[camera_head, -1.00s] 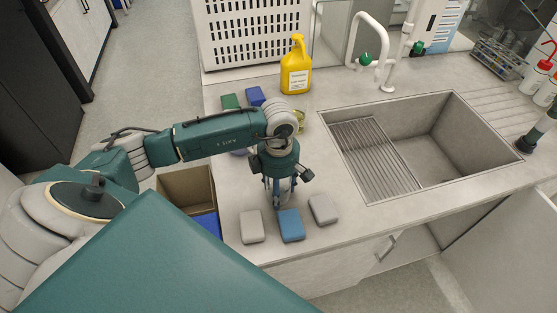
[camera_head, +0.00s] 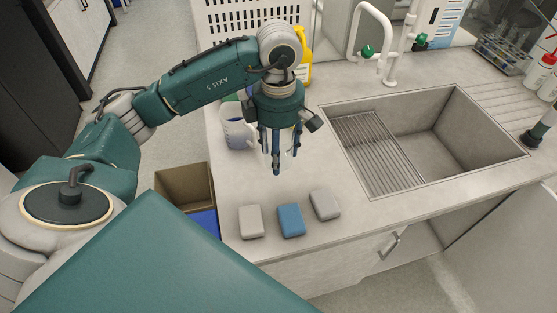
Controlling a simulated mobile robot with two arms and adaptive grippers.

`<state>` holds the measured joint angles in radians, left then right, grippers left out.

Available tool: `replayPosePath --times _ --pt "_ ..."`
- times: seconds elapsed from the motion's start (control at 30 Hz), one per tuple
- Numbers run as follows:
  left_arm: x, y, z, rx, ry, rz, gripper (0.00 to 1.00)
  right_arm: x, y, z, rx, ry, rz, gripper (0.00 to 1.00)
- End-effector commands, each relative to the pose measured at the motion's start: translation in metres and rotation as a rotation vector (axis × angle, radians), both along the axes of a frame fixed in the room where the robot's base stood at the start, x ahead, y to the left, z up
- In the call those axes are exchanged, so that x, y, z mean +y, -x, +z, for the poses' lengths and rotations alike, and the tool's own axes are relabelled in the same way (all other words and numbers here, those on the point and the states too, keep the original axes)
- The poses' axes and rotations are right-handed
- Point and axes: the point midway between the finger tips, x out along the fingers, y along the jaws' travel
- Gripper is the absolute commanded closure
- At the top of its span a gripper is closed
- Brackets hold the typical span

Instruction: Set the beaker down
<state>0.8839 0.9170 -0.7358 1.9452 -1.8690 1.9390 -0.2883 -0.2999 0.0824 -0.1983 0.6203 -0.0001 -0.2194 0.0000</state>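A clear beaker (camera_head: 237,131) with a handle stands upright on the counter, left of my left gripper. My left gripper (camera_head: 284,162) hangs above the counter with its fingers pointing down and apart. It looks open, and I see nothing clearly held between its fingers. The beaker looks apart from the fingers. My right gripper is not in view.
Two grey blocks (camera_head: 251,221) (camera_head: 325,204) and a blue block (camera_head: 291,221) lie near the counter's front edge. A sink (camera_head: 470,108) is to the right. A yellow bottle (camera_head: 306,62) stands behind my gripper. An open box (camera_head: 184,186) is left of the counter.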

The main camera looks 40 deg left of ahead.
Motion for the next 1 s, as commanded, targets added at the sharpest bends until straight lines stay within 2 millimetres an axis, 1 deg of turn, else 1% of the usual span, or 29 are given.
replayPosePath --times 0.03,0.1,0.17,0.23,0.3,0.43,0.67,0.77,0.83,0.97,1.0 --pt "0.000 -0.002 0.014 -0.009 0.000 -0.001 0.81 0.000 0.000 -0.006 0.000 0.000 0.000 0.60" --pt "0.000 -0.002 0.032 -0.007 0.000 0.000 0.81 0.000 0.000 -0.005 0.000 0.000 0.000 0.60" --pt "0.000 -0.001 0.044 -0.006 0.000 0.000 0.81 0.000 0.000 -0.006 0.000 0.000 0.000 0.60" --pt "0.000 -0.001 0.053 -0.004 -0.001 0.000 0.81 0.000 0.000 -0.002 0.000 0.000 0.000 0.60" --pt "0.000 -0.001 0.060 -0.003 -0.001 0.000 0.81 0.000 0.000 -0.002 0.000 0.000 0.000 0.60" --pt "0.000 0.000 0.066 0.000 0.000 0.000 0.81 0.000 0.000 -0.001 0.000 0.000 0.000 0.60" --pt "-0.002 0.001 0.067 0.000 0.000 -0.030 0.81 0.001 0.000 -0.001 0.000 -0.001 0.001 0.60" --pt "-0.008 0.004 0.065 -0.001 -0.002 -0.137 0.81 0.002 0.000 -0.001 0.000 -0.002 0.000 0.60" --pt "-0.015 0.007 0.063 -0.003 -0.004 -0.264 0.81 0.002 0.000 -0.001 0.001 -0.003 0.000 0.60" --pt "-0.032 0.017 0.057 -0.007 -0.008 -0.588 0.81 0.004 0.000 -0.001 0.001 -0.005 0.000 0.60" --pt "-0.037 0.021 0.055 -0.007 -0.010 -0.699 0.81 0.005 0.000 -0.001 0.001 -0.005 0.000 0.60"
